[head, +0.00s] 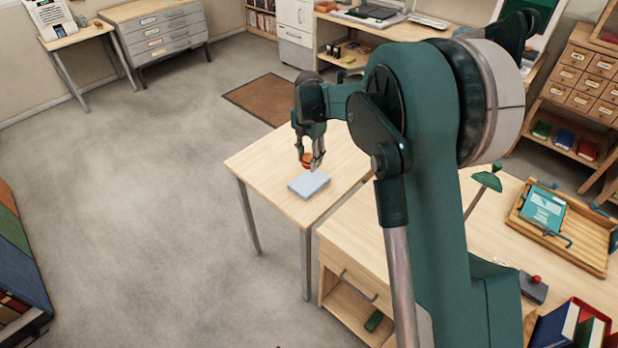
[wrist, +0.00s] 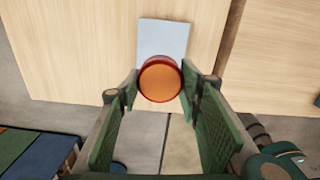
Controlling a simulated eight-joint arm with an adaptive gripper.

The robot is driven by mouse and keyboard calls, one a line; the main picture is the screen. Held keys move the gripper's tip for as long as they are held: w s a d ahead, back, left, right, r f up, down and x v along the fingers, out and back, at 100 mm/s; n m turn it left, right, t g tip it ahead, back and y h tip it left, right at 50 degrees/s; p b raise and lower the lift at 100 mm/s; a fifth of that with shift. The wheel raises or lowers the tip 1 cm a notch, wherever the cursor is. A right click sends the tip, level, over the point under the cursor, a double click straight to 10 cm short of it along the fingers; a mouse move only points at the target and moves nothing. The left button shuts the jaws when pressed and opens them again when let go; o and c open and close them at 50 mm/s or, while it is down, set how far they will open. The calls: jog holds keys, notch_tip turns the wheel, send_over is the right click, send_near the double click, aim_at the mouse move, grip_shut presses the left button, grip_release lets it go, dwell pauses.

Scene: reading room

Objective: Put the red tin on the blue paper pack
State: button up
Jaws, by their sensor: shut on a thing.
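The red tin (wrist: 160,80) is round with an orange top and sits between the fingertips of my gripper (wrist: 160,88) in the wrist view. My gripper, also in the head view (head: 312,158), is shut on the tin, which shows there as a small red and orange shape (head: 306,160). The pale blue paper pack (head: 309,184) lies flat on a light wooden table. In the wrist view the pack (wrist: 163,38) is partly hidden behind the tin. In the head view the tin is just above or at the pack's far edge; I cannot tell whether they touch.
The small wooden table (head: 260,160) is otherwise clear. A desk at the right carries a wooden tray (head: 590,245) with a teal item, a green lamp (head: 487,179), and books (head: 556,325). A brown mat (head: 262,100) lies on the open grey floor.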

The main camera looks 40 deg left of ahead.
aim_at(309, 158)
jog(key=shift+f, duration=2.4)
jog(key=shift+f+b, duration=0.3)
jog(key=shift+f, duration=1.6)
jog(key=shift+f, duration=0.15)
jog(key=o, duration=0.9)
jog(key=shift+r, duration=0.2)
notch_tip(309, 158, up, 12)
jog(key=shift+p, duration=0.4)
